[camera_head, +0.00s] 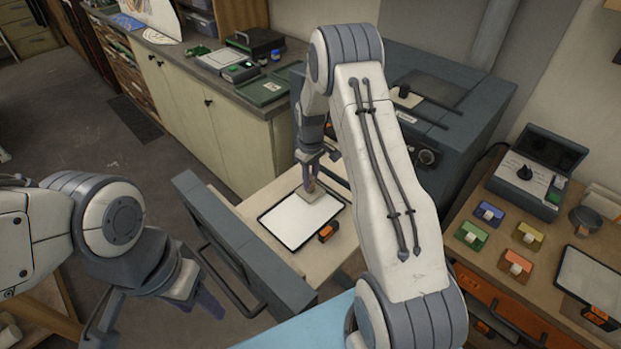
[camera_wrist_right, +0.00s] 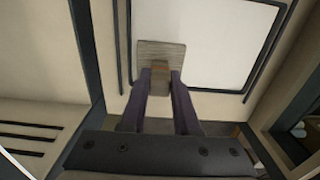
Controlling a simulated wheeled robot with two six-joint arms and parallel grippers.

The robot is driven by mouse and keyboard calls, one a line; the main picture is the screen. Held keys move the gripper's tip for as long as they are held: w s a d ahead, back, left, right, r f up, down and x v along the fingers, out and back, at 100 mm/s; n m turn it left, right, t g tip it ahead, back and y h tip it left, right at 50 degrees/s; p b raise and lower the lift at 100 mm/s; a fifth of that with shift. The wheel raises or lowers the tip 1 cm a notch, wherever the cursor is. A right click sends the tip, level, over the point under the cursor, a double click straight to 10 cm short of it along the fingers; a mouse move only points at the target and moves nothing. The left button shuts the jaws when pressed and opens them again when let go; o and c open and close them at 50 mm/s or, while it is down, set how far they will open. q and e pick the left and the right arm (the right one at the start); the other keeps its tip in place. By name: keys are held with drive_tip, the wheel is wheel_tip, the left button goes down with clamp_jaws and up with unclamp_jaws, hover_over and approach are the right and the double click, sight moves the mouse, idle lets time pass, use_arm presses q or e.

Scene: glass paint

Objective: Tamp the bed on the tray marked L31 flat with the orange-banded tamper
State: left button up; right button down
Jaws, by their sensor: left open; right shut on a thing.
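A black-rimmed tray (camera_head: 262,217) with a flat white bed (camera_head: 300,222) sits on the pale pull-out shelf. It carries an orange tag (camera_head: 327,232) whose marking I cannot read. My right gripper (camera_head: 312,178) is shut on the handle of a tamper (camera_head: 309,193) with a square, grey-brown plate. In the right wrist view the tamper plate (camera_wrist_right: 160,49) is over the left near part of the bed (camera_wrist_right: 215,45); I cannot tell whether it touches. My left gripper (camera_head: 150,312) is open and empty at lower left.
A grey door with a handle (camera_head: 232,250) stands along the shelf's left side. A grey oven-like cabinet (camera_head: 440,130) is behind. On the right bench are several coloured blocks (camera_head: 516,265), another white tray (camera_head: 590,278) and a grey device (camera_head: 535,175).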

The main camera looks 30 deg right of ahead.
drive_tip(key=shift+r+p, duration=1.45)
drive_tip(key=shift+r, duration=0.6)
